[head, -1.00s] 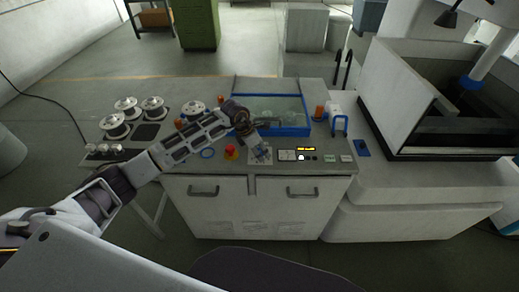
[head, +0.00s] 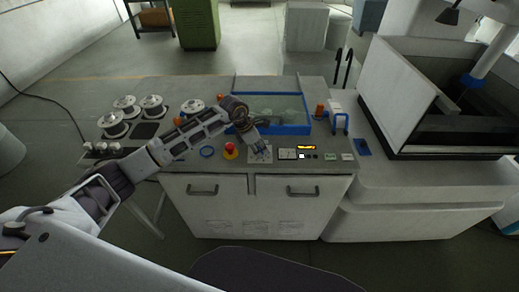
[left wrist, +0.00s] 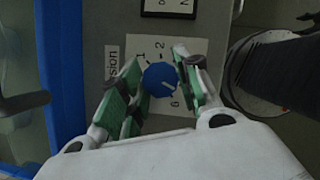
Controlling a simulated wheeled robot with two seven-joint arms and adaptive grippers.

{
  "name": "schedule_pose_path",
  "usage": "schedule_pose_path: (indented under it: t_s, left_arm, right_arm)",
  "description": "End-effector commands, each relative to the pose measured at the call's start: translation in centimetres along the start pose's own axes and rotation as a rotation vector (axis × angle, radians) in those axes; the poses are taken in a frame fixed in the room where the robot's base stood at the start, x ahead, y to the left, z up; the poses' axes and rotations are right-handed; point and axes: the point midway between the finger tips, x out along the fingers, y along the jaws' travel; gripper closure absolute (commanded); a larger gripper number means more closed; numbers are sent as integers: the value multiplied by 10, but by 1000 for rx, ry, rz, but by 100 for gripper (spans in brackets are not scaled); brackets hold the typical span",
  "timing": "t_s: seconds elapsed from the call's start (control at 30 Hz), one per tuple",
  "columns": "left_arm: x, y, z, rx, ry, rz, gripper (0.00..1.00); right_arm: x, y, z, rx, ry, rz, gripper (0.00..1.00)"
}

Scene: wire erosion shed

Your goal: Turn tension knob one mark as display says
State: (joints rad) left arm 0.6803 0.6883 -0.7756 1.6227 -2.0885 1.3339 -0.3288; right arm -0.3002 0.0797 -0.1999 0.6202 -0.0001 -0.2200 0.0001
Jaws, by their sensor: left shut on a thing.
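The tension knob (left wrist: 158,76) is blue with a short white pointer line, in the left wrist view. It sits on a pale dial plate (left wrist: 147,47) with printed numbers, of which 1, 2 and 6 show. The pointer slants to the lower right; I cannot tell its exact mark. A label ending in "sion" is beside the plate. My left gripper (head: 262,149) has its green-padded fingers on either side of the knob, shut on it. In the head view the gripper hides the knob. The display (head: 306,147) glows orange-yellow; its text is too small to read. My right gripper is out of view.
A red stop button (head: 230,148) on a yellow base stands left of the gripper. A blue-rimmed tank (head: 288,130) lies behind it. Several white spools (head: 115,124) stand on the left of the bench. A large open machine tub (head: 430,155) is on the right.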

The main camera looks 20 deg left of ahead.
Motion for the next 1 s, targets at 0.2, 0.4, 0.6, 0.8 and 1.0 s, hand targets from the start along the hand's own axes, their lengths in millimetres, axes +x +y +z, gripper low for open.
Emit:
schedule_pose_path:
  t_s: [0.2,0.4,0.6,0.8,1.0]
  left_arm:
    - [2,2,-1,85,-1,-32,91]
    - [3,2,-1,181,-2,-71,91]
    - [2,3,-1,278,-1,-111,91]
    - [3,3,-1,379,-1,-153,91]
    - [2,3,0,470,-2,-191,91]
  right_arm:
    - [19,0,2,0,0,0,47]
    - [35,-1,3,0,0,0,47]
    - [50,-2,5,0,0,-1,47]
    - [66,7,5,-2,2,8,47]
    - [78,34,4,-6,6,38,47]
